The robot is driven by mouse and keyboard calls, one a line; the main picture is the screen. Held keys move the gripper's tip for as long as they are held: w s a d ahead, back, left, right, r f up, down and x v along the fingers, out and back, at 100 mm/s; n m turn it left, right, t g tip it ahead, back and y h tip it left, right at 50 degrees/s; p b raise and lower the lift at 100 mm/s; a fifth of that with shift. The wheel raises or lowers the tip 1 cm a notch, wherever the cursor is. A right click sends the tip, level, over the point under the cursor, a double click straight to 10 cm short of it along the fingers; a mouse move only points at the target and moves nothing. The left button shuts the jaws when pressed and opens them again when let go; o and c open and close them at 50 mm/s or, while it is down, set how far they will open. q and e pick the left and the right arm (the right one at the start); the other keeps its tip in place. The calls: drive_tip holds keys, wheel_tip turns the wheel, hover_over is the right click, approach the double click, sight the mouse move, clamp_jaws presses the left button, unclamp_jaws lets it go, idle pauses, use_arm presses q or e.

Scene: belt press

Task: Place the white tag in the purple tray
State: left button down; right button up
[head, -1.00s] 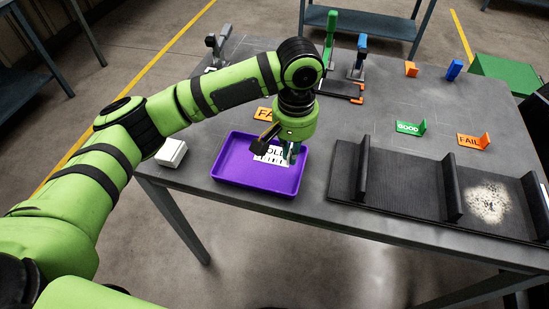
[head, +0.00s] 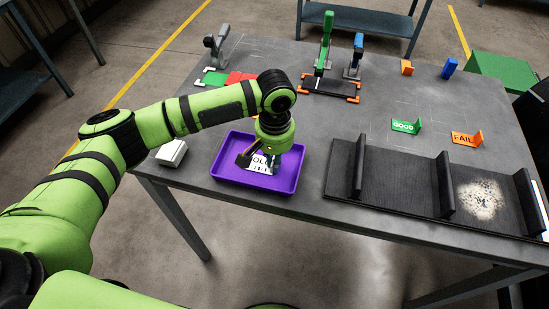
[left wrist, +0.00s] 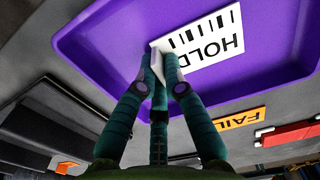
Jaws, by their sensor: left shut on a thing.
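The white tag (head: 259,164), printed HOLD with a barcode, is over the floor of the purple tray (head: 250,183). It also shows in the left wrist view (left wrist: 205,48), with its printed face towards the camera and a folded flap between the fingers. My left gripper (head: 269,157) points down inside the tray's outline and is shut on that flap; its fingers also show in the left wrist view (left wrist: 161,66). I cannot tell whether the tag touches the tray floor. My right gripper is not in view.
A white box (head: 171,153) stands left of the tray. A black rack with dividers (head: 400,185) lies to the right. Green GOOD (head: 405,126) and orange FAIL (head: 466,139) tags stand behind it. Another orange FAIL tag (left wrist: 240,118) is just beyond the tray. Clamps stand at the back.

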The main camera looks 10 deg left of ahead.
use_arm(q)
drive_tip(key=c, duration=1.3)
unclamp_jaws()
drive_tip(key=shift+c, duration=0.2)
wheel_tip(320, 180, up, 12)
drive_tip(key=b, duration=0.2)
drive_tip(key=shift+r, duration=0.15)
